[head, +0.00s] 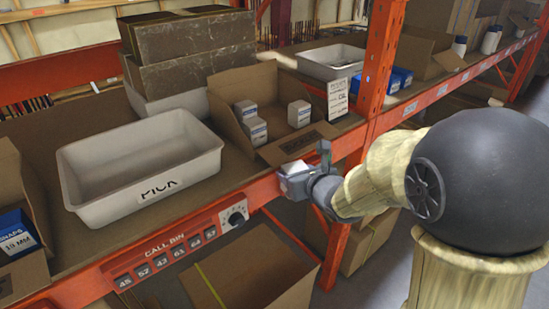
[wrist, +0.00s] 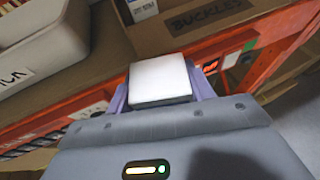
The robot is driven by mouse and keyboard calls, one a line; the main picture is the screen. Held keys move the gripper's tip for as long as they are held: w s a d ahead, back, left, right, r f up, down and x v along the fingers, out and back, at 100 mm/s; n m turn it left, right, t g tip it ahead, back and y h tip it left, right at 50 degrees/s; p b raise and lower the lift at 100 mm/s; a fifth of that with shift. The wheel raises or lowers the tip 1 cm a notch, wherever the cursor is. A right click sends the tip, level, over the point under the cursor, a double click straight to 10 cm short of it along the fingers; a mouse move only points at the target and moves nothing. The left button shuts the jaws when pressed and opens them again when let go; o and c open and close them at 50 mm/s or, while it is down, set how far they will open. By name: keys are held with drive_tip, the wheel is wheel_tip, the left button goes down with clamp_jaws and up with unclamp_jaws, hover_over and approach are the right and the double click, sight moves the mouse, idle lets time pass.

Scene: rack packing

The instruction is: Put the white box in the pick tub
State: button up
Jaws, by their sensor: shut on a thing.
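The white box (wrist: 160,80) is held between the fingers of my gripper (wrist: 158,92), its pale top facing the wrist camera. In the head view my gripper (head: 308,172) is shut on the white box (head: 295,168), in front of the orange shelf beam. The pick tub (head: 140,168) is a pale, empty tub labelled PICK on the shelf, to the left of my gripper. Part of the pick tub (wrist: 40,45) shows at the upper left of the wrist view.
A cardboard bin labelled BUCKLES (head: 272,150) holds several small white boxes, right of the tub. An orange upright (head: 378,75) stands right of that bin. The beam (head: 235,203) carries a dial and number buttons. An open carton (head: 250,270) sits below.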

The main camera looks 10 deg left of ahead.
drive_tip(key=w+d+f+m+t+h+b, duration=0.1)
drive_tip(key=w+d+f+m+h+b, duration=0.1)
drive_tip(key=d+f, duration=0.8)
drive_tip(key=w+d+f+m+t+h+b, duration=0.1)
drive_tip(key=d+f+m+h+b, duration=0.4)
drive_tip(key=d+f, duration=0.6)
wheel_tip(320, 180, down, 4)
drive_tip(key=shift+w+f+t+h, duration=0.25)
drive_tip(key=shift+w+t+h, duration=0.05)
drive_tip(key=shift+w, duration=0.4)
